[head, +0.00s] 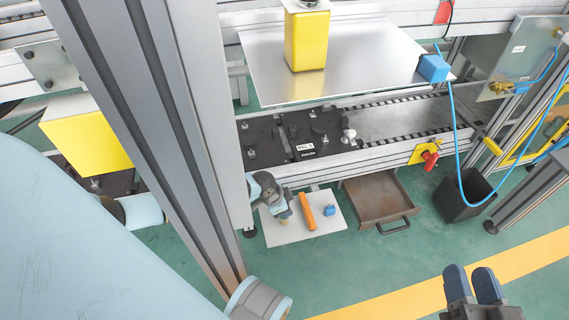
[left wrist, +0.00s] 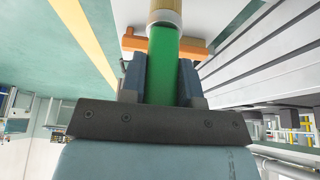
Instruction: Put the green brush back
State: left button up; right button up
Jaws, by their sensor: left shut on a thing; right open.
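The green brush (left wrist: 163,65) is held between the two fingers of my left gripper (left wrist: 163,80) in the left wrist view; its pale ferrule end points away from the wrist. In the head view my left gripper (head: 268,190) is low beside the conveyor, over the left part of a white board (head: 284,236). My right gripper (head: 472,284) is open and empty above the floor at lower right.
An orange object (head: 307,211) and small blue object (head: 329,210) lie on the board, right of the gripper. A brown drawer-like tray (head: 376,199) and black bin (head: 463,196) stand farther right. A grey post (head: 150,120) blocks part of the left side.

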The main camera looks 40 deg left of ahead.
pick_arm(q)
notch_tip(320, 180, down, 2)
jog(key=shift+f+b, duration=0.1)
jog(key=shift+b, duration=0.45)
pick_arm(e)
notch_tip(320, 180, down, 2)
jog(key=shift+w+f+n+g, duration=0.15)
jog(key=shift+n+g, duration=0.15)
jog(key=shift+g, duration=0.2)
pick_arm(q)
jog(key=o, duration=1)
